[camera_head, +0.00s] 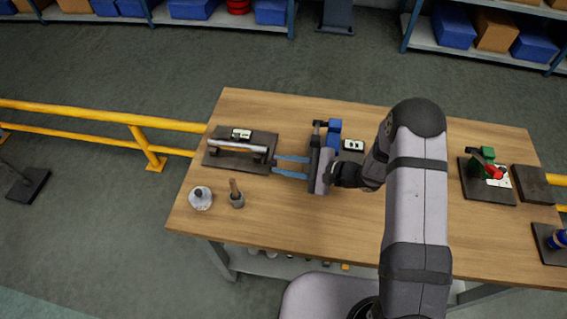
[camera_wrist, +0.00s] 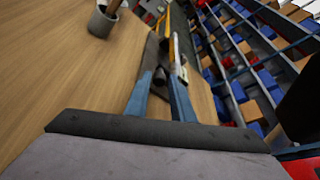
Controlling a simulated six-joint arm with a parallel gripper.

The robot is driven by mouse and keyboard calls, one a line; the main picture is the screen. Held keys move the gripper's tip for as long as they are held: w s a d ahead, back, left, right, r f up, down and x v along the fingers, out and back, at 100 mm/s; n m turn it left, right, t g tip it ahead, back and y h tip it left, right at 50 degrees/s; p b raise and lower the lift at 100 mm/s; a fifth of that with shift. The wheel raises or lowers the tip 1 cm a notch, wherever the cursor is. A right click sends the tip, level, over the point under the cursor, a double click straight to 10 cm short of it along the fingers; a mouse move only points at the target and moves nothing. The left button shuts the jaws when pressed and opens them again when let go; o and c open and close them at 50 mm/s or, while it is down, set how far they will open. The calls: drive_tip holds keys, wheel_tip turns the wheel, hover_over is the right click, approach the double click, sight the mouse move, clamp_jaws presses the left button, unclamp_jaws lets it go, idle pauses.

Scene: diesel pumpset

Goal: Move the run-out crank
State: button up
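I cannot tell for sure which part is the run-out crank. A silver bar with dark ends (camera_head: 237,146) lies on a dark plate (camera_head: 222,162) at the table's left. In the wrist view, a dark part with round ends (camera_wrist: 160,68) shows just past my fingertips. A red lever (camera_head: 487,164) sits on a green block (camera_head: 482,157) at the right. My gripper (camera_head: 274,165) points left, its two blue fingers apart and empty, tips at the plate's right edge. The fingers also show in the wrist view (camera_wrist: 163,84). Whether they touch the bar is unclear.
A blue device (camera_head: 334,131) stands behind my gripper, with a small labelled box (camera_head: 353,145) beside it. The middle front is bare.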

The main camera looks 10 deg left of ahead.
clamp_jaws()
drive_tip(key=shift+w+r+m+g, duration=0.15)
drive_tip(key=shift+r+m+g, duration=0.25)
drive_tip(key=shift+m, duration=0.1)
drive_tip(key=o, duration=0.5)
unclamp_jaws()
drive_tip(key=shift+d, duration=0.15)
drive_tip(key=b+v, duration=0.2)
drive_tip(key=v, duration=0.3)
drive_tip(key=shift+d+r+b, duration=0.15)
drive_tip(key=shift+d+b, duration=0.15)
drive_tip(key=shift+d, duration=0.05)
drive_tip(key=shift+s+d+r, duration=0.25)
drive_tip(key=shift+d+r, duration=0.05)
drive_tip(key=shift+d, duration=0.25)
